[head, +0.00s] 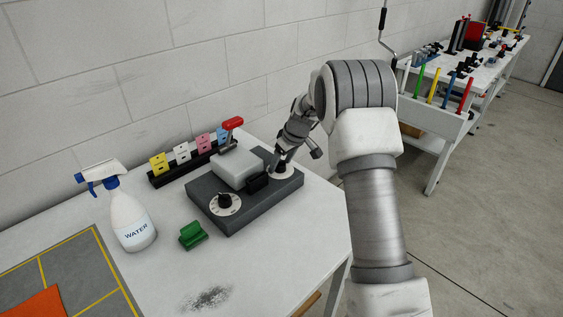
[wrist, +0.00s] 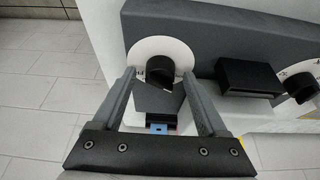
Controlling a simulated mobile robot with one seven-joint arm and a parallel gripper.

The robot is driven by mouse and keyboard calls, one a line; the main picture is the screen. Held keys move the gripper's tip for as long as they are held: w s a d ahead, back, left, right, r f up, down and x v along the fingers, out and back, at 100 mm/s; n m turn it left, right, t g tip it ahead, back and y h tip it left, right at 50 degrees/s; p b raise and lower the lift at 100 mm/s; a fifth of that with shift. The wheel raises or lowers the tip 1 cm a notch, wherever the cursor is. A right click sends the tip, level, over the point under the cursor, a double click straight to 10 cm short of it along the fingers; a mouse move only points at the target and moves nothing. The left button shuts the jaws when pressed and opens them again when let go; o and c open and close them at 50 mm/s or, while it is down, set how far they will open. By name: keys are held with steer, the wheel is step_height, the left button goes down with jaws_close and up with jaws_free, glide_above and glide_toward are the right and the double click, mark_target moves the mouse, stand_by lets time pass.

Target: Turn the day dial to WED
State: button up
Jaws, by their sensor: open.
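A dark grey control box (head: 245,205) on the white table carries two black knobs on white round plates. The right knob (head: 281,169) is at the box's right end, and the left knob (head: 225,199) is near its front left corner. Lettering is too small to read, so I cannot tell which is the day dial. My gripper (head: 277,163) is at the right knob. In the wrist view my gripper (wrist: 159,75) is open, its fingertips on either side of that knob (wrist: 160,70). I cannot tell whether they touch it. The other knob (wrist: 301,86) is at the right edge.
A black block (head: 258,183) and a pale raised block (head: 235,170) sit on the box between the knobs. A red-handled lever (head: 232,124) and a rack of coloured cards (head: 181,153) stand behind. A green clip (head: 192,235) and water spray bottle (head: 131,217) are to the left.

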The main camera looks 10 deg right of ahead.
steer(key=shift+c, duration=0.3)
jaws_close()
steer(key=shift+m, duration=0.4)
steer(key=m+h, duration=0.1)
steer(key=m, duration=0.1)
steer(key=m+h, duration=0.1)
steer(key=m, duration=0.1)
steer(key=shift+a+r+m+t, duration=0.1)
steer(key=shift+a+m+t, duration=0.1)
steer(key=shift+m+t, duration=0.1)
steer(key=m+h+p, duration=0.1)
steer(key=m, duration=0.3)
steer(key=shift+a+h+p, duration=0.1)
steer(key=shift+h+p, duration=0.2)
steer(key=shift+h, duration=0.1)
steer(key=shift+m+h, duration=0.3)
steer(key=shift+m, duration=0.8)
steer(key=shift+p, duration=0.3)
